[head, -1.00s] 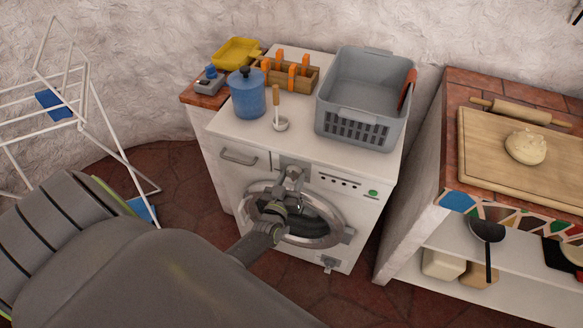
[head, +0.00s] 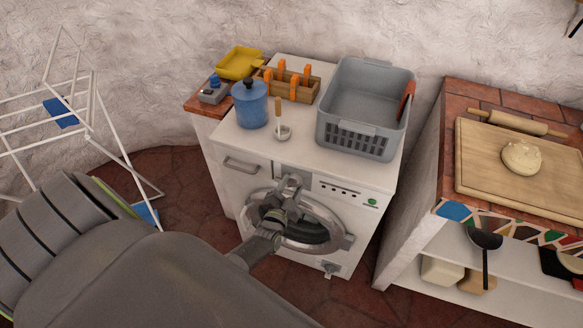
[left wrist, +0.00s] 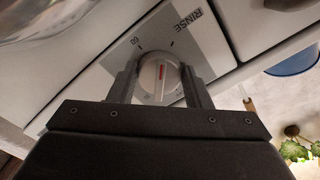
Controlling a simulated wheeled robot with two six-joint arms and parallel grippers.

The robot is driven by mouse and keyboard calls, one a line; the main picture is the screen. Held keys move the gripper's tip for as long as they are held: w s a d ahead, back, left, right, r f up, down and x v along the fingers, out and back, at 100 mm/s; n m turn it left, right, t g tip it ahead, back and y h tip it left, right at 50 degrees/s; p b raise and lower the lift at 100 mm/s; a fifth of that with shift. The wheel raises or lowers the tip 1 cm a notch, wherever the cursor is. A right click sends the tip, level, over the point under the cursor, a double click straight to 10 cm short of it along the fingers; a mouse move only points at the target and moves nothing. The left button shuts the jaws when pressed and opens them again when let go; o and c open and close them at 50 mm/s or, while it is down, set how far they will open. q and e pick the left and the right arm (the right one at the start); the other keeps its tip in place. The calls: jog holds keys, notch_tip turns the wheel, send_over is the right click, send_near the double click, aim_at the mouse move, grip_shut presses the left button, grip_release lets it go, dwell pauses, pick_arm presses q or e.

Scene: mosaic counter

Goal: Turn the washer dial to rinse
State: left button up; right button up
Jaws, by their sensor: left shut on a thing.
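The white washer (head: 262,176) stands against the wall, its front toward me. In the left wrist view its round dial (left wrist: 152,88) has a red pointer line and sits on a grey plate (left wrist: 204,50). The word RINSE is at the plate's upper right; another mark is at the upper left. The pointer line runs nearly straight up and down in that picture. My left gripper (head: 291,183) is at the washer's control panel, hiding the dial in the head view. In the left wrist view its fingers (left wrist: 160,76) are shut on the dial, one each side. My right gripper is out of view.
On the washer top are a grey basket (head: 358,135), a blue canister (head: 251,108), a ladle (head: 285,134) and a wooden caddy (head: 307,93). The round door (head: 341,241) is below the panel. A drying rack (head: 120,150) stands left, a brick-topped counter (head: 448,140) right.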

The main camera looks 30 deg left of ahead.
pick_arm(q)
jog(key=shift+m+p, duration=0.3)
jog(key=shift+m, duration=1.7)
jog(key=o, duration=1)
jog(key=shift+c, duration=0.2)
jog(key=shift+s, duration=0.1)
jog(key=b+v, duration=0.1)
jog(key=v, duration=1.6)
jog(key=shift+s, duration=0.15)
jog(key=shift+a, duration=0.15)
